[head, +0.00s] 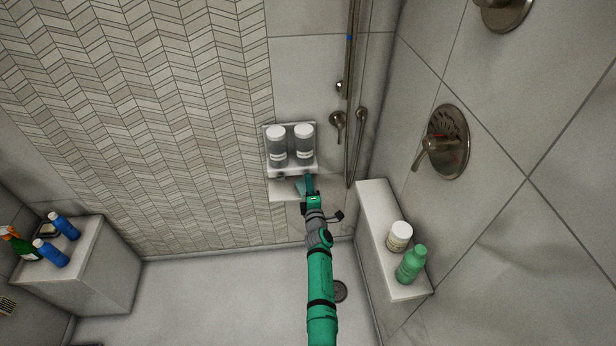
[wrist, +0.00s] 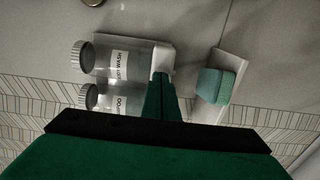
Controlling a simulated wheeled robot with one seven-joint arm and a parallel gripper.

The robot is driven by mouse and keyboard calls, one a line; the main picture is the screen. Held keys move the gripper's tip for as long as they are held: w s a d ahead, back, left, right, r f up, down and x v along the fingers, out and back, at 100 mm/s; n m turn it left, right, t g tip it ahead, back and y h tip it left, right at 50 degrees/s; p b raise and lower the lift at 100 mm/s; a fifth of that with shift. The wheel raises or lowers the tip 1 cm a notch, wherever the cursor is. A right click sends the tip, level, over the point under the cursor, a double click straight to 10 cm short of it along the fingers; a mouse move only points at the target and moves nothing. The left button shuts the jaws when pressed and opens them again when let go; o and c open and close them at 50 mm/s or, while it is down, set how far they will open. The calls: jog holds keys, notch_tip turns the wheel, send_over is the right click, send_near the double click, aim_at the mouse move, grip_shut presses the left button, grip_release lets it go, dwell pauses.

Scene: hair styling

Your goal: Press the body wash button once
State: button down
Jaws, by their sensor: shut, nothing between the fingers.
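The body wash bottle (head: 304,144) is the right one of two clear bottles in a white wall holder (head: 293,170). In the wrist view the body wash bottle (wrist: 133,66) shows a label partly reading "WASH" and a grey cap pointing left. The shampoo bottle (head: 277,147) is beside it; it also shows in the wrist view (wrist: 120,102). My gripper (head: 309,179) is shut and empty, just below the body wash side of the holder. In the wrist view my fingertips (wrist: 160,78) are at the holder's lower edge. The button is not clear there, and I cannot tell whether they touch it.
A small shelf (head: 283,195) with a green sponge-like block (wrist: 215,86) is just below the holder, close to my fingers. A ledge (head: 380,206) at right bears a white jar (head: 399,237) and a green bottle (head: 411,265). A bench (head: 105,262) with bottles is at left.

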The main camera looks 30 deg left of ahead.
jog(key=v, duration=0.8)
jog(key=shift+a, duration=0.15)
dwell(0.4)
dwell(0.3)
jog(key=s+d+r+m+t+h, duration=0.1)
jog(key=s+d+m+h, duration=0.25)
jog(key=s+m, duration=0.65)
jog(key=s+d+m+t+h, duration=0.2)
jog(key=s+d+m, duration=0.4)
jog(key=s, duration=0.8)
jog(key=s+d+r+m+g+h, duration=0.1)
jog(key=s+d+r+m, duration=0.3)
jog(key=s+d, duration=0.7)
jog(key=s+d+r+m+g+h, duration=0.1)
jog(key=s+d+r+m+h, duration=0.3)
jog(key=s+d, duration=0.7)
jog(key=s+r+m, duration=0.1)
jog(key=s, duration=0.1)
jog(key=shift+s+d+r, duration=0.2)
jog(key=shift+s+r, duration=0.15)
